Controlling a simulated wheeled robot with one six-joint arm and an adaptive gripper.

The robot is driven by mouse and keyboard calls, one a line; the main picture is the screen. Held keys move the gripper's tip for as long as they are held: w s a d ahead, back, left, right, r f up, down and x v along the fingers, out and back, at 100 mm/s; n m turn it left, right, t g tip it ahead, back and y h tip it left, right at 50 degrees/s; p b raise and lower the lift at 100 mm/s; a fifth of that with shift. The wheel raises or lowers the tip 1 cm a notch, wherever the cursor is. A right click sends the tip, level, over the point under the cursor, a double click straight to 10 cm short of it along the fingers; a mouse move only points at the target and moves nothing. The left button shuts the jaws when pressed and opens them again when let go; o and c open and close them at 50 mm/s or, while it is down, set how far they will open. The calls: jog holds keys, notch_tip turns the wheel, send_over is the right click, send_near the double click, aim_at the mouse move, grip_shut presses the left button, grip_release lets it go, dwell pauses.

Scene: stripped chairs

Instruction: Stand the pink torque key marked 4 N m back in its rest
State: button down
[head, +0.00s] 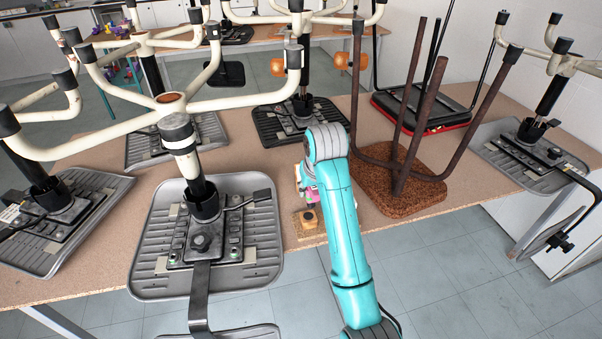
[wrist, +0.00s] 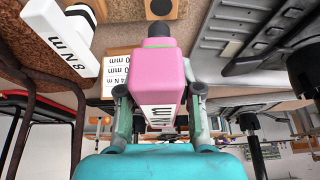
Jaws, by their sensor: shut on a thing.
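The pink torque key (wrist: 157,75) is between the fingers of my gripper (wrist: 157,112) in the wrist view. Its dark tip points to the top of that picture, and only "m" of its mark is readable. In the head view a bit of the pink key (head: 309,197) shows at the left of my turquoise arm, which hides the gripper. A wooden piece with a dark round knob or hole (head: 308,219) lies just below it on the bench.
A white key marked 8 N m (wrist: 58,38) is close at the left in the wrist view. Upturned chairs with grey seats (head: 150,270) and a brown-legged stool (head: 425,190) crowd the wooden bench (head: 100,165). Tiled floor is free at the front right.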

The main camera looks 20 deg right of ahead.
jog(key=shift+w+a+r, duration=0.1)
jog(key=shift+w+r, duration=0.2)
jog(key=shift+r, duration=0.25)
jog(key=shift+w+a+r, duration=0.1)
jog(key=shift+w+r, duration=0.2)
jog(key=shift+r, duration=0.2)
jog(key=shift+f, duration=2.9)
jog(key=shift+f, duration=1.95)
jog(key=c, duration=0.7)
grip_release()
